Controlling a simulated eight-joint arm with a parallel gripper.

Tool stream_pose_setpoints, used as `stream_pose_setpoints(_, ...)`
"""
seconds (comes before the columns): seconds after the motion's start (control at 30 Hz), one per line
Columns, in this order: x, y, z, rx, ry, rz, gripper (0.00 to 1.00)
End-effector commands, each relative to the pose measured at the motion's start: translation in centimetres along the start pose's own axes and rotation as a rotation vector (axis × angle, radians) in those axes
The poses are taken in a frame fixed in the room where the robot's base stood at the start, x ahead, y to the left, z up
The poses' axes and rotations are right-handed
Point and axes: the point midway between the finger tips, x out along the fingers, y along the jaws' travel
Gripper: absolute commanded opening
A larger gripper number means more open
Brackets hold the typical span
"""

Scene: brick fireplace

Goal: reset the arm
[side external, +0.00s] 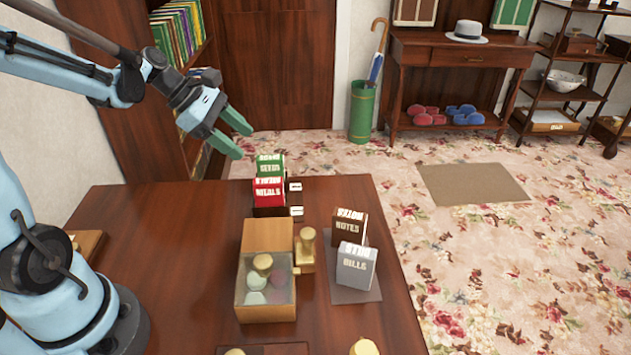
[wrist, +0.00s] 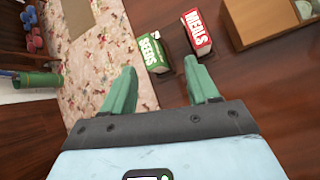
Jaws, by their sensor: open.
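My gripper (side external: 238,137) is raised above the far left part of the wooden table (side external: 150,230), with its green fingers spread and nothing between them. In the wrist view my gripper (wrist: 162,88) also shows open and empty. A red "MEALS" box (side external: 268,191) and a green "SEEDS" box (side external: 270,166) stand at the table's far end, below and to the right of the fingers. They also show in the wrist view, the red box (wrist: 197,32) and the green box (wrist: 151,54), beyond the fingertips and apart from them.
A wooden box with a clear-topped section (side external: 266,308) holds several round pieces. A brass piece (side external: 306,247) stands beside it. "NOTES" (side external: 348,227) and "BILLS" (side external: 356,265) boxes stand on a grey mat (side external: 350,292) at right. A bookshelf (side external: 135,95) rises behind my arm.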

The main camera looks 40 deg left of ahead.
Motion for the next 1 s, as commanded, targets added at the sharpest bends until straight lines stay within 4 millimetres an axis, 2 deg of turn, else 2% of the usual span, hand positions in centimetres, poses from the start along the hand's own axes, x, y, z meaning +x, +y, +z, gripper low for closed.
stream_pose_setpoints(0.03, 0.1, -1.2, 1.0, 0.129, 0.036, -0.005, 0.59)
stream_pose_setpoints(0.2, 0.1, -4.5, 2.9, 0.656, 0.179, -0.021, 0.59)
stream_pose_setpoints(0.4, -0.2, -8.1, 4.0, 1.302, 0.332, -0.069, 0.59)
stream_pose_setpoints(0.6, -0.6, -10.5, 4.5, 1.862, 0.46, -0.133, 0.59)
stream_pose_setpoints(0.7, -0.7, -11.1, 4.6, 2.04, 0.502, -0.157, 0.59)
stream_pose_setpoints(0.8, -0.8, -11.3, 4.7, 2.139, 0.527, -0.171, 0.59)
stream_pose_setpoints(1.0, -0.8, -11.4, 4.7, 2.165, 0.533, -0.175, 0.59)
